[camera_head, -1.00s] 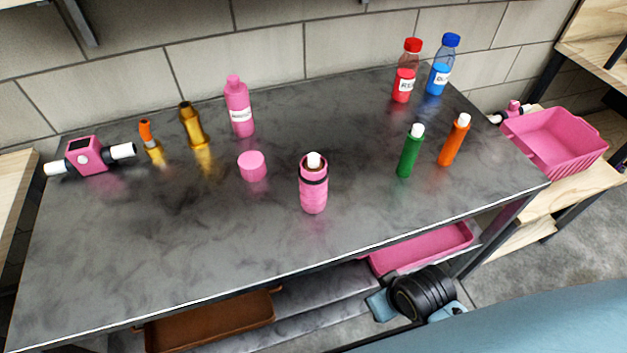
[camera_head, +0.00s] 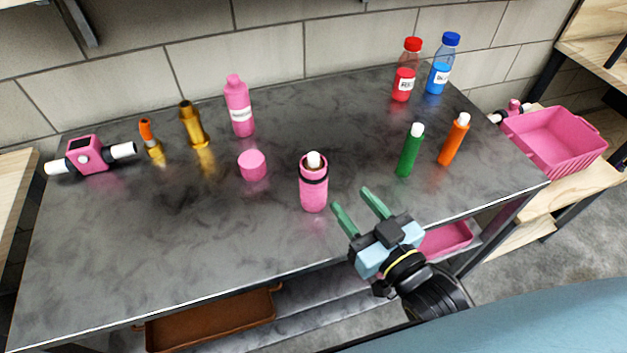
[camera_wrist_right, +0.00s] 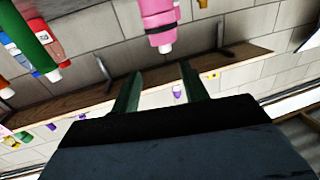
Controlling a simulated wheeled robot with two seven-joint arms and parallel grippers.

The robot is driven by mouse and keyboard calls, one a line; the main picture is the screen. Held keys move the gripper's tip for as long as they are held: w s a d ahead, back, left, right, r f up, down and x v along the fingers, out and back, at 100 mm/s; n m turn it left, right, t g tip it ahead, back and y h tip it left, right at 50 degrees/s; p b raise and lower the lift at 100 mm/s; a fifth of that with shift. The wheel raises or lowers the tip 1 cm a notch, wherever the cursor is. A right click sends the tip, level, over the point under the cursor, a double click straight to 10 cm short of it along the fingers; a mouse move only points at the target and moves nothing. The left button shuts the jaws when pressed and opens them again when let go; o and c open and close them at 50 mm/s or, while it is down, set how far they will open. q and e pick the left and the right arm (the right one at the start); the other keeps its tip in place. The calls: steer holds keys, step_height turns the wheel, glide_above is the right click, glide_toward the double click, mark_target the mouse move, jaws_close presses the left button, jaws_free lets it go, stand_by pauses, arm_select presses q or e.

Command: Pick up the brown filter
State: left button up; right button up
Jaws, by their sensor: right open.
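A pink cylindrical housing (camera_head: 313,190) with a dark band stands upright on the grey table near its front edge. The top of a filter (camera_head: 313,160), white with a little brown below it, sticks out of the housing; the rest is hidden inside. My right gripper (camera_head: 353,200) has green fingers, spread and empty, to the right of the housing and apart from it. In the right wrist view the fingers (camera_wrist_right: 158,80) show below the housing (camera_wrist_right: 158,15), which appears upside down. My left gripper is not in view.
A pink cap (camera_head: 252,165) lies left of the housing. A green tube (camera_head: 409,152) and an orange tube (camera_head: 453,141) stand to the right. A pink bottle (camera_head: 239,106) and a gold fitting (camera_head: 193,125) stand behind. The table's front left (camera_head: 150,250) is clear.

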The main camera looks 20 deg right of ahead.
mark_target(316, 162)
steer(key=x, duration=0.8)
steer(key=shift+a+r, duration=0.15)
steer(key=shift+r, duration=0.15)
steer(key=shift+a+b+x, duration=0.1)
steer(key=shift+b+x, duration=0.1)
steer(key=shift+x, duration=1.1)
steer(key=shift+a+b+x, duration=0.15)
steer(key=shift+x, duration=1.2)
steer(key=shift+r, duration=0.15)
jaws_close()
